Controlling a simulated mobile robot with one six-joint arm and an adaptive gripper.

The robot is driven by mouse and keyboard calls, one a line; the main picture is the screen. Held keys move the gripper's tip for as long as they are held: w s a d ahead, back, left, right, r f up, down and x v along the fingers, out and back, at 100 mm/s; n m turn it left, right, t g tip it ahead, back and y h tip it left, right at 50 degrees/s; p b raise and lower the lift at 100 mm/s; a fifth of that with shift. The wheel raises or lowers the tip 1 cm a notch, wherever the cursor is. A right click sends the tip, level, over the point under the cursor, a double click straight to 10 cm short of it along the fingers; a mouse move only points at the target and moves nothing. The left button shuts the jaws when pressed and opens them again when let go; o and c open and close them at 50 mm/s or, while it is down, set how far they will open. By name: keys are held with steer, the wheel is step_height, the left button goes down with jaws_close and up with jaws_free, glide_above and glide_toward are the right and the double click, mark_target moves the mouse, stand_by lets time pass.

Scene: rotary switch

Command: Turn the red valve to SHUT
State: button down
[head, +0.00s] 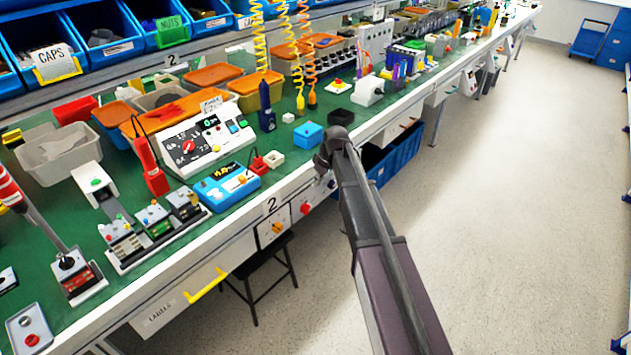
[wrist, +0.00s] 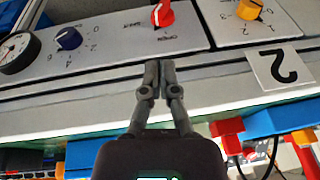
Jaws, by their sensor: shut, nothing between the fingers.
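The red valve (wrist: 163,13) is a red knob on a light panel, at the top middle of the wrist view. The labels SHUT, to its left, and OPEN, below it, are printed on the panel upside down. Which label its pointer faces is hard to tell. In the head view the valve (head: 305,208) is on the bench's front face.
A yellow-orange knob (wrist: 248,9) is right of the valve in the wrist view; a blue knob (wrist: 68,38) and a gauge (wrist: 17,52) are left. A white "2" plate (wrist: 281,66) sits at the right. A dark stool (head: 262,278) stands below the bench.

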steer(key=shift+p+v, duration=0.7)
steer(key=shift+v, duration=0.35)
steer(key=c, duration=0.9)
jaws_free()
steer(key=shift+d, duration=0.1)
steer(key=shift+c, duration=0.2)
steer(key=o, duration=0.3)
steer(key=shift+s, duration=0.35)
steer(key=s+d+m+h, duration=0.1)
steer(key=s+d+m, duration=0.3)
steer(key=s, duration=0.9)
steer(key=s+d+m+g+h, duration=0.1)
steer(key=s+d+m, duration=0.3)
steer(key=s, duration=1)
steer(key=shift+d+f+h, duration=0.45)
steer(key=shift+d+h, duration=0.15)
steer(key=shift+d, duration=0.15)
steer(key=shift+d, duration=0.1)
